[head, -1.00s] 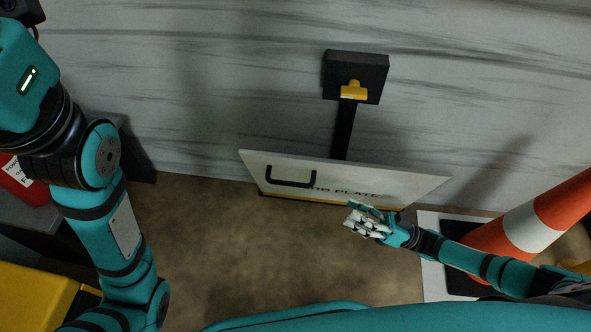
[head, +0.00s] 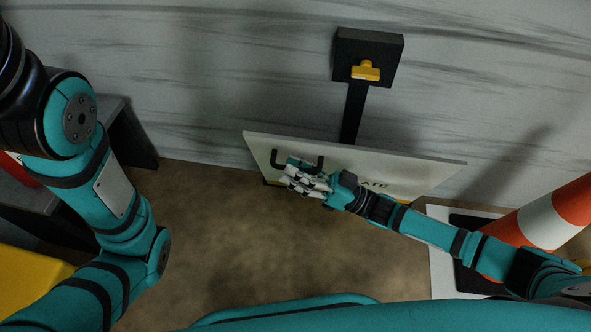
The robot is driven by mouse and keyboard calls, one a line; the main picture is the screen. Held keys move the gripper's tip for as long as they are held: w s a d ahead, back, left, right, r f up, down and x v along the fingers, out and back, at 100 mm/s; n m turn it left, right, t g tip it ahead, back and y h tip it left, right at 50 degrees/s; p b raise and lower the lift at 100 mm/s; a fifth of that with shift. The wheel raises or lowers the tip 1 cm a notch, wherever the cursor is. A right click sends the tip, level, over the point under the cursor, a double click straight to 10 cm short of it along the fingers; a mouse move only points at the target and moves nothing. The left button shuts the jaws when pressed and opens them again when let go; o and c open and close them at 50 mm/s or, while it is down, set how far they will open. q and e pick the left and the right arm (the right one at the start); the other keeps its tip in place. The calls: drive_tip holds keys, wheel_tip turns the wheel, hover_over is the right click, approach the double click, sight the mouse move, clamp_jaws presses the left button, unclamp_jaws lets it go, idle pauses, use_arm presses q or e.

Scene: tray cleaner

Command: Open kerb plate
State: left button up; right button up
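The kerb plate (head: 420,175) is a pale panel standing at the foot of the wall, with a black U-shaped handle (head: 274,159) on its left part. Only the end of its lettering shows, as my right arm covers the rest. My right gripper (head: 287,174) is in front of the plate at the handle and overlaps its lower right part. Its fingers look apart. I cannot tell whether they touch the handle. My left arm comes in at the left, but its gripper is out of view.
A black wall box (head: 345,50) with a yellow knob (head: 366,71) has a dark post running down behind the plate. An orange and white cone (head: 540,222) stands at right. A grey bench (head: 32,198) and a yellow object (head: 25,285) are at left. The brown floor between is clear.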

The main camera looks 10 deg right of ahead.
drive_tip(key=shift+a, duration=0.1)
clamp_jaws()
idle(0.5)
